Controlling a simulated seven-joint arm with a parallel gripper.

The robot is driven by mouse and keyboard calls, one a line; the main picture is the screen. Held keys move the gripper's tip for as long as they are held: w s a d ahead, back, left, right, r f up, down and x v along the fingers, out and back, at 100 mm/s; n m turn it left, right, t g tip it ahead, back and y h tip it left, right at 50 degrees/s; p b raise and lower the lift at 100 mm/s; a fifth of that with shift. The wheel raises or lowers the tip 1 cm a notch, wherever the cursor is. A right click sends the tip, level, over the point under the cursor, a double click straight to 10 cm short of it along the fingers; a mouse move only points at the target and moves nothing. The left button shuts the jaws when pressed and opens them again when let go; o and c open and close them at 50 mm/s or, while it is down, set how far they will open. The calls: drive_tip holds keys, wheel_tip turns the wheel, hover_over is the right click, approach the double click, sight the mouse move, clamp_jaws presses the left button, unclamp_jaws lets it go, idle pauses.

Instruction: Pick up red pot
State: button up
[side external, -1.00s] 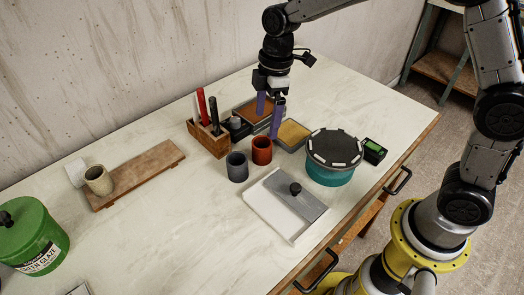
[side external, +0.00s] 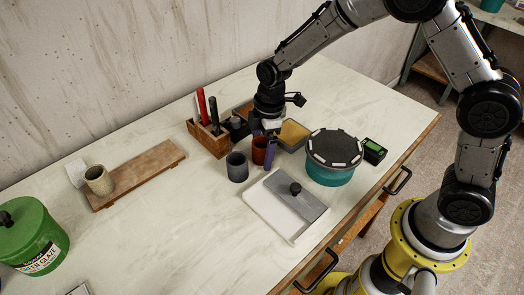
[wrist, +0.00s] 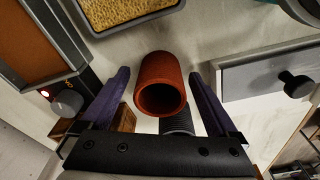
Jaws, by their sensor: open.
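The red pot (side external: 259,151) is a small open cup standing on the table, partly hidden behind a finger in the side view. In the wrist view the red pot (wrist: 161,84) sits between my two purple fingers, its dark opening facing the camera. My gripper (wrist: 160,90) is open, with a gap visible on both sides of the pot. In the side view my gripper (side external: 264,146) is low over the pot, one finger in front of it. I cannot tell how far down the fingers reach along the pot.
A dark grey cup (side external: 237,167) stands close left of the pot. A wooden tool holder (side external: 211,142) is behind it. A sponge tray (side external: 291,135), a teal tub (side external: 329,172) and a white tray with a grey lid (side external: 270,211) lie to the right.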

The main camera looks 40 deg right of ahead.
drive_tip(key=c, duration=1.5)
drive_tip(key=shift+o, duration=0.2)
drive_tip(key=shift+r, duration=0.2)
